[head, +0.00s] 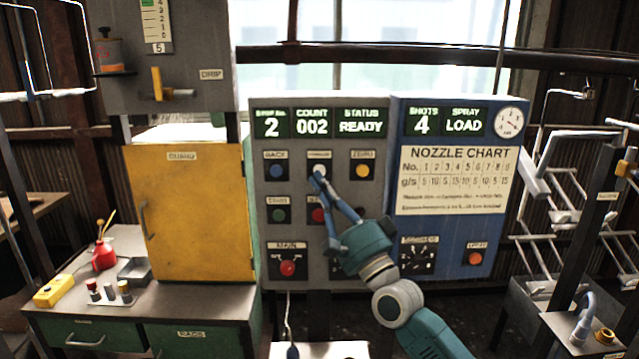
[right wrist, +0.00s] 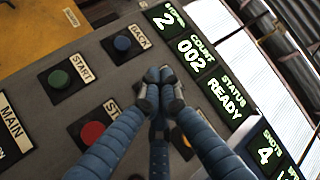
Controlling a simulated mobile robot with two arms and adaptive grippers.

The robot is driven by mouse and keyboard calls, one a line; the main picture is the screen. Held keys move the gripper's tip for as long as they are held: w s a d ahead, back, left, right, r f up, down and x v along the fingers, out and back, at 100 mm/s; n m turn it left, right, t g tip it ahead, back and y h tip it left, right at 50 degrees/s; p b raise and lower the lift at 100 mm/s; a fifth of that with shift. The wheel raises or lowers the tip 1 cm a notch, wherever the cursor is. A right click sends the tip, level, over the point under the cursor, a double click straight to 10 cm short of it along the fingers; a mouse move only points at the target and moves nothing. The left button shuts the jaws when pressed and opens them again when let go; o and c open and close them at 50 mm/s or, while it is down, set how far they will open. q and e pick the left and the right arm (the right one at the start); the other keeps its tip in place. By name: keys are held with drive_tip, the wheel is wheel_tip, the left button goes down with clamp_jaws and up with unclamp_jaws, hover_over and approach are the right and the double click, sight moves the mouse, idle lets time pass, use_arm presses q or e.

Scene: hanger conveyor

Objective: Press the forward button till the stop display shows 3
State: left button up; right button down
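The grey control panel (head: 357,247) has a stop display (head: 271,124) reading 2, beside a count of 002 and status READY. The stop display (right wrist: 165,17) also reads 2 in the right wrist view. The white forward button (head: 317,168) is in the top row, between the blue back button (head: 276,171) and the yellow zero button (head: 362,171). My right gripper (head: 319,178) is shut and empty, its fingertips at the forward button and partly over it. In the right wrist view the fingertips (right wrist: 160,78) hide that button. I cannot tell whether they touch it. My left gripper is not in view.
Below are a green start button (head: 278,216), a red button (head: 317,215) and the red-knobbed main switch (head: 288,267). A blue panel (head: 450,235) adjoins on the right, a yellow guard door (head: 190,225) on the left. A bench with an oil can (head: 104,257) stands at left.

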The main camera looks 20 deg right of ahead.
drive_tip(key=shift+w+d+b, duration=0.2)
drive_tip(key=shift+w+b, duration=0.15)
drive_tip(key=shift+w, duration=0.35)
idle(1.0)
drive_tip(key=shift+w+d+b, duration=0.1)
drive_tip(key=shift+w+b, duration=0.3)
drive_tip(key=shift+b, duration=0.05)
